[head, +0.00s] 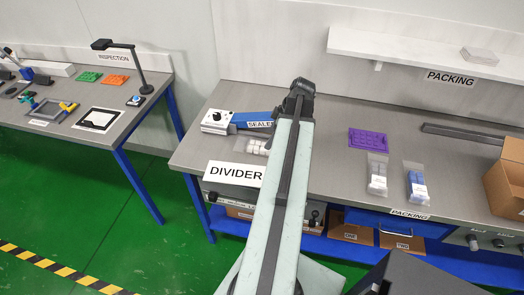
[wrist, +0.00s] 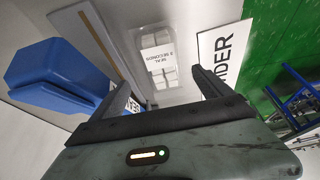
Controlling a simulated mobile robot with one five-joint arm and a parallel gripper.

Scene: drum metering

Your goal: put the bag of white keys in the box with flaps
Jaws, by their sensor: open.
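A clear bag with pale whitish keys (head: 377,180) lies on the packing bench in the head view, left of a bag with blue keys (head: 416,185). Another clear bag with white pieces (head: 255,147) lies by the sealer, partly behind my arm. The open cardboard box (head: 507,178) stands at the right edge of the bench, cut off by the frame. In the wrist view my gripper (wrist: 160,72) is open, and a clear bag (wrist: 165,78) shows between its fingers, not held.
The blue sealer (head: 250,121) and the DIVIDER sign (head: 235,174) are near my arm. A purple tray (head: 368,140) lies on the bench, and a dark bar (head: 465,133) lies near the box. A white shelf (head: 420,55) hangs above. The bench (head: 330,175) is partly clear.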

